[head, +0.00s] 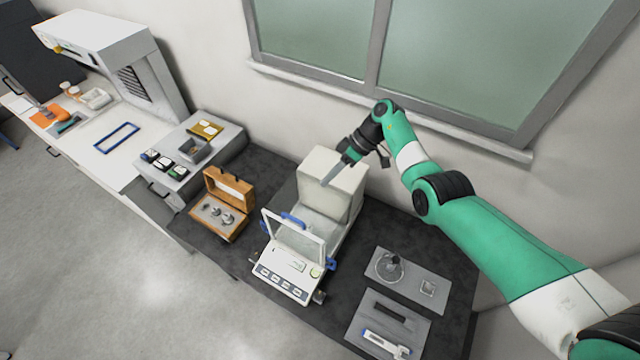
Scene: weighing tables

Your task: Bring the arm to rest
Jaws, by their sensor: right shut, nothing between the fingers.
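My right arm (480,232) is green, white and black and comes in from the lower right. Its right gripper (328,182) is shut and empty. It appears in front of the upper part of the balance's pale housing (341,165); I cannot tell whether it touches it. My left gripper is not in view.
The balance (283,279) stands on the dark table (250,170) with a clear front pane. An open wooden weight box (238,185) is to its left. Grey mats (437,305) with small glassware and tools lie to its right. A window (460,60) is behind.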

